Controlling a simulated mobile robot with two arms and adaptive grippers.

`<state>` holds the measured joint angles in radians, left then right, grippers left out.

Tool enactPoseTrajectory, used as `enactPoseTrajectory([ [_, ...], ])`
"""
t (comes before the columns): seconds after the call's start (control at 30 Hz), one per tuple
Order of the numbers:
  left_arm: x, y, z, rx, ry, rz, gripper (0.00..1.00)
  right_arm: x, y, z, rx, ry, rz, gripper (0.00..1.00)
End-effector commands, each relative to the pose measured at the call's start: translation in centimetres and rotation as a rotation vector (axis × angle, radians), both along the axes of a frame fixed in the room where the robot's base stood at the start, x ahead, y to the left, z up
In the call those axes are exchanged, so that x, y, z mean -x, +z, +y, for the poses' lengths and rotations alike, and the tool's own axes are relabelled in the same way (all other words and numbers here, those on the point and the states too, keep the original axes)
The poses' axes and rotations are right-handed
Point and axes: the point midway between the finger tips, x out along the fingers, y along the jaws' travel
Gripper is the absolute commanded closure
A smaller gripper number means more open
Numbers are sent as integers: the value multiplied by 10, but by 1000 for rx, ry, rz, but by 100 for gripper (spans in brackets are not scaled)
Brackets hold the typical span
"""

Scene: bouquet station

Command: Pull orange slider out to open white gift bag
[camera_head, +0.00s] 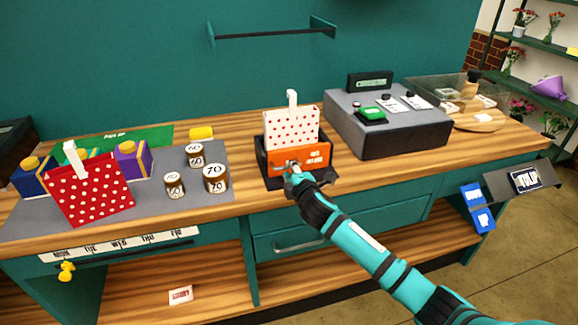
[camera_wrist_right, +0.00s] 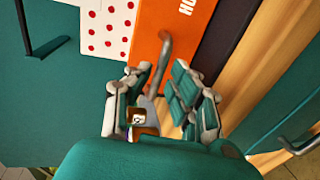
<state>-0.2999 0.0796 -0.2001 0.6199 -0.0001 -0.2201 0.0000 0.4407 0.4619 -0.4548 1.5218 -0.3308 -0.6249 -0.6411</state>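The white gift bag (camera_head: 291,124) with red dots and a white handle stands upright in a dark holder at the middle of the counter. The orange slider (camera_head: 313,158) forms the holder's front face, below the bag. In the right wrist view a grey metal handle (camera_wrist_right: 163,52) sticks out from the orange face (camera_wrist_right: 172,18). My right gripper (camera_head: 293,174) is at this handle, and the handle runs between its fingers (camera_wrist_right: 163,70). The fingers stand apart, with a gap beside the handle. The bag's opening is not clearly visible. My left gripper is out of view.
A red dotted bag (camera_head: 88,192), gift boxes and several small round containers (camera_head: 215,178) stand on a grey mat at left. A grey register unit (camera_head: 388,125) stands close at right. Drawers (camera_head: 290,245) lie below the counter edge. Wood between mat and holder is clear.

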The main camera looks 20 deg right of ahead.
Motion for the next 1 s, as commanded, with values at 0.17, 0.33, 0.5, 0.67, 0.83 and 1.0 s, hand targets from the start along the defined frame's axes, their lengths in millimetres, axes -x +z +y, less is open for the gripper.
enactPoseTrajectory([
  [0.17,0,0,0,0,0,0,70,-20,-4,-2,0,0,-1,79],
  [0.33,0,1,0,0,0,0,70,-28,-6,-2,0,1,-1,79],
  [0.5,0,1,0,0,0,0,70,-28,-6,-3,0,1,-1,79],
  [0.67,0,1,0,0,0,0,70,-28,-6,-3,0,1,-1,86],
  [0.83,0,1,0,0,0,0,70,-28,-6,-3,0,1,0,100],
  [1.0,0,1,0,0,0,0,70,-28,-7,-3,0,0,0,100],
])
